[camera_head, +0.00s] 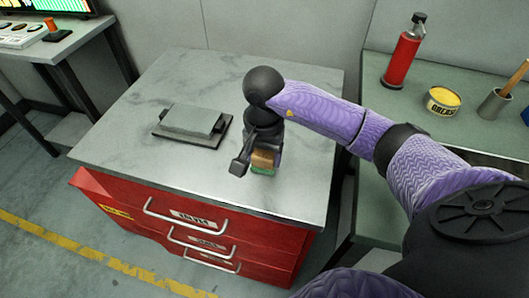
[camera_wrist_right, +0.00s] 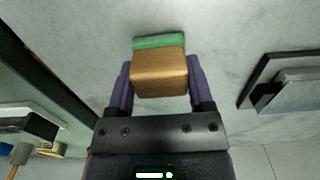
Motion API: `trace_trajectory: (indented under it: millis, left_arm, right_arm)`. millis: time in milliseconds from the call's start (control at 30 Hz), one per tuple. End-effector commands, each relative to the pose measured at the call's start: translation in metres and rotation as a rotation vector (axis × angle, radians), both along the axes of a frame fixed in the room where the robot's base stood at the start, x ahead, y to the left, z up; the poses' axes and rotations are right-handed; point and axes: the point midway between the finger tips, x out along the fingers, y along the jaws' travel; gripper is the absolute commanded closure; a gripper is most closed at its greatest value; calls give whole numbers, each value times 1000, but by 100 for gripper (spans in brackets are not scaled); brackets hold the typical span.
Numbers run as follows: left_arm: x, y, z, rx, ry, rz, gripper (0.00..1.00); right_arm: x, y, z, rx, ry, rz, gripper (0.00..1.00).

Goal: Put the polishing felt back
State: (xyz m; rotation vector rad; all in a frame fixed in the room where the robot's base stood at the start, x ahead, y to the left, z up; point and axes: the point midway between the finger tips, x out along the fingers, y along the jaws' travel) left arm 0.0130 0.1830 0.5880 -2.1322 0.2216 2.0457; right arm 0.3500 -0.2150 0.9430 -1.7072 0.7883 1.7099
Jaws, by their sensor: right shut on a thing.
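The polishing felt looks like a tan block (camera_head: 264,156) with a green layer (camera_head: 262,170) on its far side from the gripper. In the right wrist view the tan block (camera_wrist_right: 158,74) and green layer (camera_wrist_right: 160,42) sit between my two purple fingers. My right gripper (camera_head: 255,163) is shut on the block, over the front right part of the grey worktop. I cannot tell whether the green side touches the worktop. My left gripper is out of view.
A dark plate with a grey block (camera_head: 190,120) on it lies left of my gripper on the worktop (camera_head: 130,125). The red drawer cabinet (camera_head: 190,235) is below. A side bench (camera_head: 370,185) holds a red extinguisher (camera_head: 404,52), yellow tin (camera_head: 443,100) and metal cup (camera_head: 494,104).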

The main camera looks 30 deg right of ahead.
Motion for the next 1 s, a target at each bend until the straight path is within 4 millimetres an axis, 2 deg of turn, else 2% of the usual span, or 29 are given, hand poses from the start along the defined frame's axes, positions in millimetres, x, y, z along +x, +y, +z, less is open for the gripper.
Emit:
trace_trajectory:
  millis: [267,300,433,467,667,767,1000]
  left_arm:
    - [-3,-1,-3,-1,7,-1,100]
    - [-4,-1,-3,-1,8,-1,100]
    - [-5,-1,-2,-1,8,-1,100]
    - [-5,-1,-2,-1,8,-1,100]
    - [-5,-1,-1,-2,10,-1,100]
    - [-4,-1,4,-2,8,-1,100]
    - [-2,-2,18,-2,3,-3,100]
  right_arm:
    - [0,0,-3,-1,-2,0,88]
    - [0,0,-3,0,-1,0,31]
    - [0,0,-2,0,-1,0,4]
    - [0,0,-2,0,-1,0,0]
    - [0,0,-1,0,-1,0,0]
    - [1,0,10,0,-4,0,0]
    - [1,0,79,0,-9,-1,0]
